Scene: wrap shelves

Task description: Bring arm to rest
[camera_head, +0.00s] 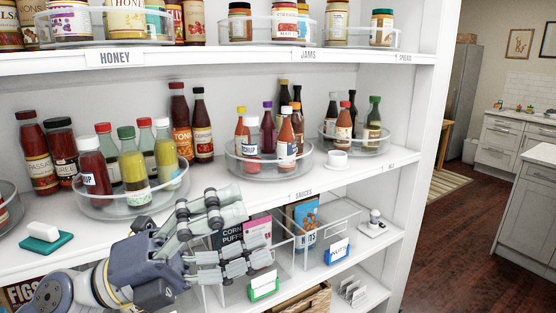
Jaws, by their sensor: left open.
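My left gripper (243,233) comes in from the lower left in the head view. It is open and empty, its fingers spread to the right. It appears in front of the edge of the sauces shelf (60,268) and hides part of the shelf below. My right gripper is not in view.
Clear round trays (128,208) with sauce bottles stand on the middle shelf. Below are clear bins with boxes (306,222). The floor (450,240) right of the shelves is open.

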